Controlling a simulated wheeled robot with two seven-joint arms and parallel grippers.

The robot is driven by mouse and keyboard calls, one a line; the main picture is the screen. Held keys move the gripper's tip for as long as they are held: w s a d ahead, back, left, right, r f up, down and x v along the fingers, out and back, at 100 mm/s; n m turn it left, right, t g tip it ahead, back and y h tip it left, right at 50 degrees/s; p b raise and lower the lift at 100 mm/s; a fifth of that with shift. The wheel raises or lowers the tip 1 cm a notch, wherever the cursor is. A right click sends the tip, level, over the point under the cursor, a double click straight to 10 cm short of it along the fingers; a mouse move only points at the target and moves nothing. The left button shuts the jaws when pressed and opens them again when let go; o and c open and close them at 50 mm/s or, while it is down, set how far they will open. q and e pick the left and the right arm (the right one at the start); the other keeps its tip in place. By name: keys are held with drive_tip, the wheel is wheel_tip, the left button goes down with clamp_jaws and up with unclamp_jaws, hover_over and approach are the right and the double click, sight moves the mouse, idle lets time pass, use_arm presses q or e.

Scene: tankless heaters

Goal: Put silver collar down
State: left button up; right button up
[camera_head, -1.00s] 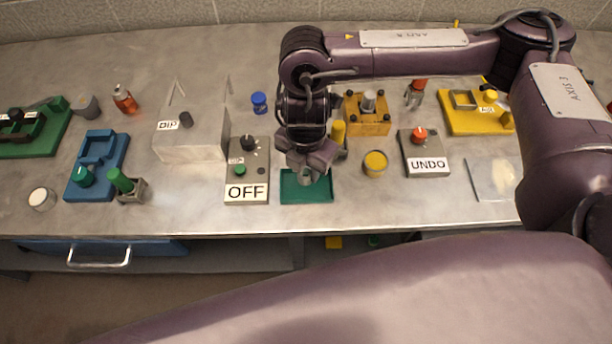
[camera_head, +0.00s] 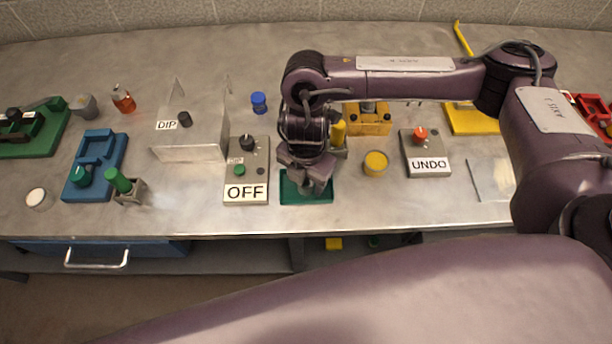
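My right gripper (camera_head: 306,182) points down over the green tray (camera_head: 292,198) at the front of the bench, with its fingertips low at the tray. I cannot make out the silver collar; the fingers and wrist cover most of the tray's inside. Whether the fingers are open or shut on something is too small and dark to tell. My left gripper is not in view.
Left of the tray is the OFF control box (camera_head: 243,192); farther left is a clear-sided DIP box (camera_head: 188,153). A yellow round container (camera_head: 375,162) and the UNDO box (camera_head: 428,165) stand to the right. A yellow fixture (camera_head: 372,124) is behind. The bench's front edge is close to the tray.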

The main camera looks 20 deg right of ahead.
sight(306, 182)
drive_tip(key=shift+r, duration=0.1)
drive_tip(key=shift+r, duration=0.25)
wheel_tip(306, 182, up, 12)
drive_tip(key=shift+f+p, duration=0.2)
drive_tip(key=shift+p, duration=0.15)
idle(0.6)
